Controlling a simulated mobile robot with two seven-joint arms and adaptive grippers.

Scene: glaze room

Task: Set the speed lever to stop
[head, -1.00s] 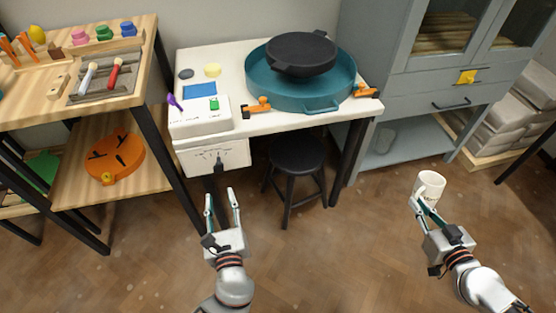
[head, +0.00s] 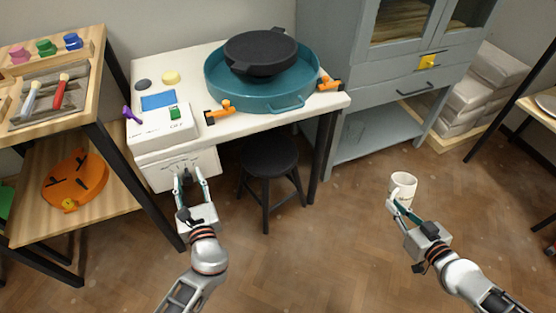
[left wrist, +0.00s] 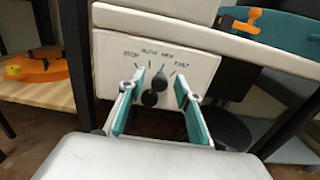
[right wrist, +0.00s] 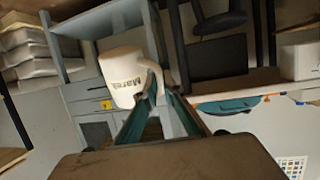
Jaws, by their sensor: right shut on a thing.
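The panel is marked STOP at the left, SLOW and MED at the top, FAST at the right. My right gripper (head: 397,203) is shut on the handle of a white mug (head: 403,187), held clear of the table; the mug also shows in the right wrist view (right wrist: 122,77).
The white table (head: 205,137) carries a control box (head: 160,132), orange clamps and a teal basin (head: 215,87) with a black wheel head. A black stool (head: 268,157) stands beneath. A wooden shelf (head: 95,130) is at the left, a grey cabinet (head: 385,85) at the right.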

